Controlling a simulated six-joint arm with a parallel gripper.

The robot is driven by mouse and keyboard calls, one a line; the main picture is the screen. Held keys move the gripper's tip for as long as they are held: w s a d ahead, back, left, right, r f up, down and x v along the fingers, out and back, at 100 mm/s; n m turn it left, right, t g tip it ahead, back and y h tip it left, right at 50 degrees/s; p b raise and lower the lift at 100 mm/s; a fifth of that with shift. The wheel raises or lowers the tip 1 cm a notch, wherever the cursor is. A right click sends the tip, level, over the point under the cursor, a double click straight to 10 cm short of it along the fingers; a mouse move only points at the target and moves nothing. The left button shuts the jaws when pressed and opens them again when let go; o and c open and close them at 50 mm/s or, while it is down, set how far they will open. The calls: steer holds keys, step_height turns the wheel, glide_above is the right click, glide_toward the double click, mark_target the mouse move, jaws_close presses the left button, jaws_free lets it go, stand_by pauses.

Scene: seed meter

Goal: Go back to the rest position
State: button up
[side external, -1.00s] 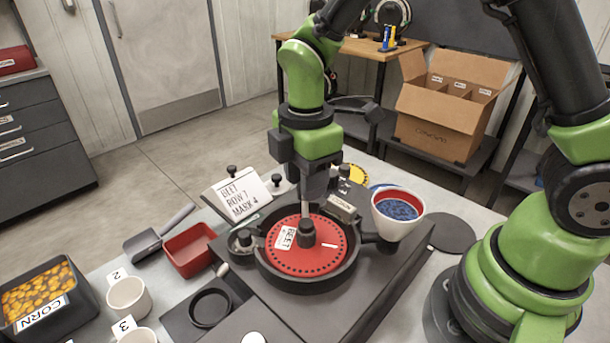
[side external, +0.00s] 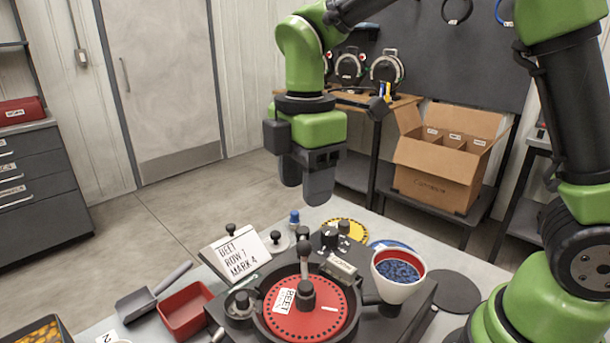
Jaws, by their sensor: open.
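My gripper (side external: 306,190) hangs in the air above the seed meter, fingers pointing down, open and holding nothing. It is clear of everything below it. The seed meter (side external: 412,318) has a red disc (side external: 325,318) labelled BEET seated in its dark round housing. A dark knob (side external: 305,290) stands at the middle of the disc, and a lever with a ball top (side external: 305,249) stands upright just behind it.
A white card (side external: 240,255) reads BEET ROW 7 MARK 4. A white cup of blue seeds (side external: 398,272) stands on the meter's right. A red tray (side external: 185,310) and a scoop (side external: 137,303) lie left. A cardboard box (side external: 440,175) sits on the back shelf.

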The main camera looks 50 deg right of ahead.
steer(key=shift+r, duration=0.25)
steer(key=s+d+r+m+t+y, duration=0.1)
steer(key=s+d+r+m+t, duration=0.1)
steer(key=s+m, duration=0.5)
steer(key=s+d+r+m+t+y, duration=0.1)
steer(key=s+d+r+m+t, duration=0.1)
steer(key=s+r+m+t, duration=0.2)
steer(key=s+m+t, duration=0.1)
steer(key=s+m, duration=0.2)
steer(key=m, duration=0.5)
steer(key=shift+s+d+r, duration=0.15)
steer(key=shift+s+d, duration=0.2)
steer(key=shift+o, duration=0.2)
stand_by(1.4)
